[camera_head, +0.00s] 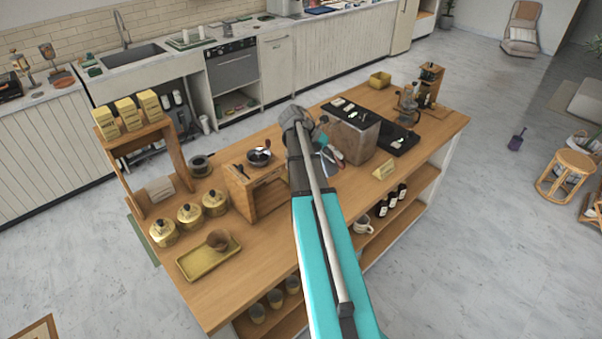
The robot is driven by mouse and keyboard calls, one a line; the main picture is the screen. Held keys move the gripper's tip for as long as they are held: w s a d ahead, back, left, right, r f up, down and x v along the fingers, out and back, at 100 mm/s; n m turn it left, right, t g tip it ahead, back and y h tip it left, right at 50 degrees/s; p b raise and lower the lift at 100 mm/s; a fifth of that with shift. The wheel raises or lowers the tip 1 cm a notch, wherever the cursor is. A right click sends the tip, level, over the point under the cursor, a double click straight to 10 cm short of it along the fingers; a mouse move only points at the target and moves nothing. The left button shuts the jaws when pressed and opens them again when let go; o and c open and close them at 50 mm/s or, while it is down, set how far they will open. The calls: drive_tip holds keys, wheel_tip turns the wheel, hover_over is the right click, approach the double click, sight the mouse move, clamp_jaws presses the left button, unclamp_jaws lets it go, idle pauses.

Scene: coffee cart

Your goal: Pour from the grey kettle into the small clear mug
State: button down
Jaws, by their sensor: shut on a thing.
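My arm reaches from the bottom of the head view over the wooden cart, and its wrist is in front of a square metal-sided box. My gripper (326,146) is small and partly covered by my arm. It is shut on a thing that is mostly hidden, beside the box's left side. Small grey and red parts show there, too small to name. I cannot clearly make out the grey kettle or the small clear mug. A clear glass vessel (408,103) stands at the far right of the cart, but I cannot tell whether it is a mug.
The metal-sided box (352,137) stands next to a black tray (399,139).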

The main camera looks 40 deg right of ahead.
drive_tip(key=shift+f+b, duration=0.4)
drive_tip(key=shift+f, duration=0.25)
drive_tip(key=shift+w+r+g+p, duration=0.2)
drive_tip(key=shift+r+g, duration=0.1)
drive_tip(key=shift+r, duration=0.2)
drive_tip(key=shift+w+r+g+p, duration=0.15)
drive_tip(key=shift+r+g, duration=0.15)
drive_tip(key=shift+r, duration=0.2)
idle(1.0)
drive_tip(key=shift+w+r+n+g+h, duration=0.2)
drive_tip(key=shift+r+n+g+h, duration=0.1)
drive_tip(key=shift+r, duration=0.1)
drive_tip(key=shift+s+f, duration=0.15)
idle(2.2)
drive_tip(key=shift+s+f+t, duration=0.3)
drive_tip(key=shift+f+t, duration=0.2)
drive_tip(key=shift+f, duration=0.25)
idle(0.4)
drive_tip(key=shift+r+p, duration=2.85)
drive_tip(key=shift+r, duration=0.15)
